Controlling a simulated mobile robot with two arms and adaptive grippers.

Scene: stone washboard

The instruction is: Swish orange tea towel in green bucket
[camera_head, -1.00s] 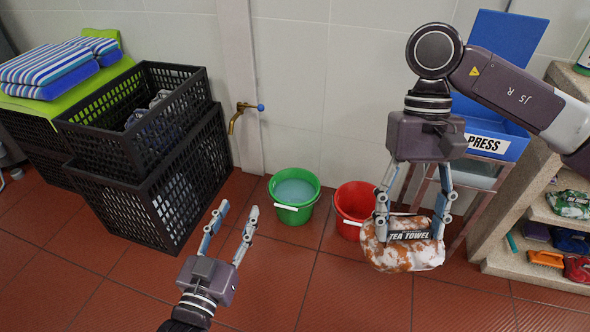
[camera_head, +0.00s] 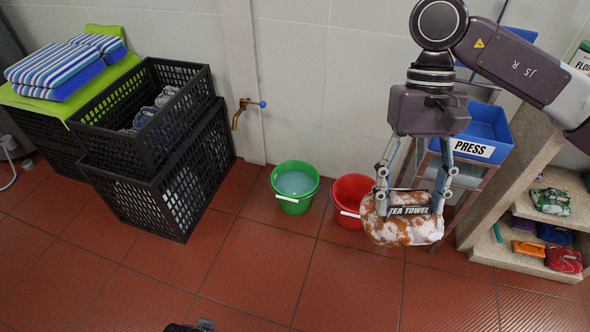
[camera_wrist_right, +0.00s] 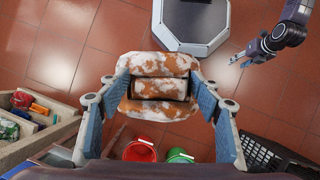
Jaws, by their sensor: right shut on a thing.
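The orange-and-white tea towel (camera_head: 402,229), a folded bundle labelled TEA TOWEL, is held between the fingers of my right gripper (camera_head: 410,203). The towel also shows between the fingers in the right wrist view (camera_wrist_right: 160,88). It hangs in the air, in front of and to the right of the red bucket. The green bucket (camera_head: 294,205) stands on the floor left of the red one and holds water. My left gripper (camera_wrist_right: 238,60) shows small in the right wrist view, with its fingers apart and empty; only a sliver of that arm shows at the head view's bottom edge.
The red bucket (camera_head: 347,213) stands right of the green one, close behind the towel. Black crates (camera_head: 170,195) are stacked at the left, and a tap (camera_head: 239,114) is on the wall. A blue PRESS bin (camera_head: 483,135) and stone shelves (camera_head: 515,200) stand at the right. The front floor is clear.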

